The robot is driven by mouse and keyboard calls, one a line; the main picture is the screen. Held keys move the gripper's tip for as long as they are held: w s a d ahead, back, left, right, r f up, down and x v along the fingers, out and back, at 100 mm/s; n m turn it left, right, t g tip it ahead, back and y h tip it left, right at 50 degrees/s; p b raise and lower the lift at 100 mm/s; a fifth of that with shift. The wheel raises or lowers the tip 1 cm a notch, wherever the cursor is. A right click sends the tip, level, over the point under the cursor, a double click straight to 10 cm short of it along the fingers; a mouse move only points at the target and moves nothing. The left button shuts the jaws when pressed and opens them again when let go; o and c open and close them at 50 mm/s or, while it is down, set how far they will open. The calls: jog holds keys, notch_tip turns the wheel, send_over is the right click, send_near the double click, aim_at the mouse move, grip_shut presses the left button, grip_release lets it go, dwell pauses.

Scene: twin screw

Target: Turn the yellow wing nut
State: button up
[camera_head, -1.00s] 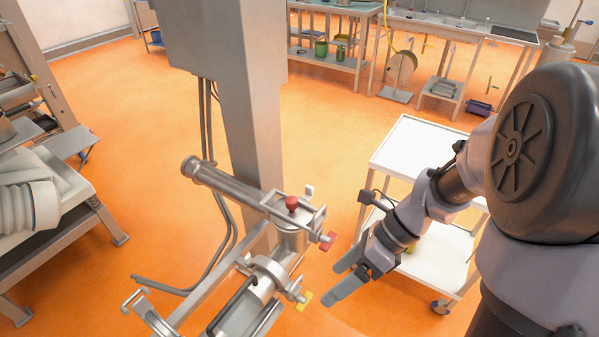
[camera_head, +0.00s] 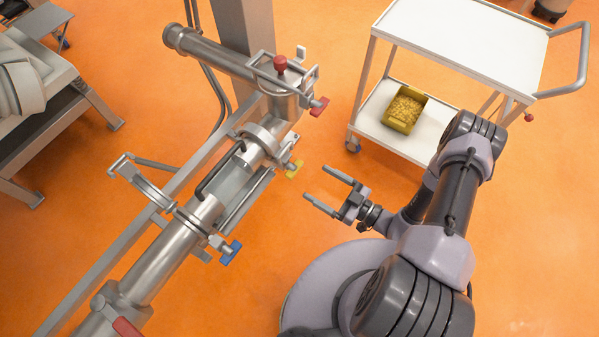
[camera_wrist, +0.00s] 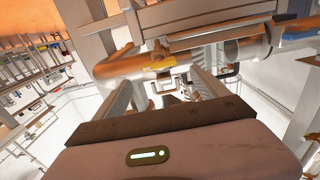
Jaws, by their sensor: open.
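The yellow wing nut (camera_head: 294,169) sits on the right side of a clamp around the steel pipe assembly (camera_head: 262,140). My gripper (camera_head: 315,182) is open and empty, with its two fingers pointing left towards the wing nut. A small gap shows between the fingertips and the nut in the head view. In the wrist view, a yellow piece that looks like the wing nut (camera_wrist: 160,68) lies beyond and between the two fingers. The wrist view does not show the gap clearly.
A red wing nut (camera_head: 318,106) is above the yellow one, and a blue wing nut (camera_head: 231,252) is lower left. A red knob (camera_head: 280,63) tops the pipe. A white cart (camera_head: 462,45) with a yellow bin (camera_head: 404,109) stands behind my arm. Orange floor is free between.

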aim_at(293, 168)
jog(key=b+x, duration=0.1)
jog(key=x, duration=0.7)
jog(key=shift+b, duration=0.35)
jog(key=c, duration=1.4)
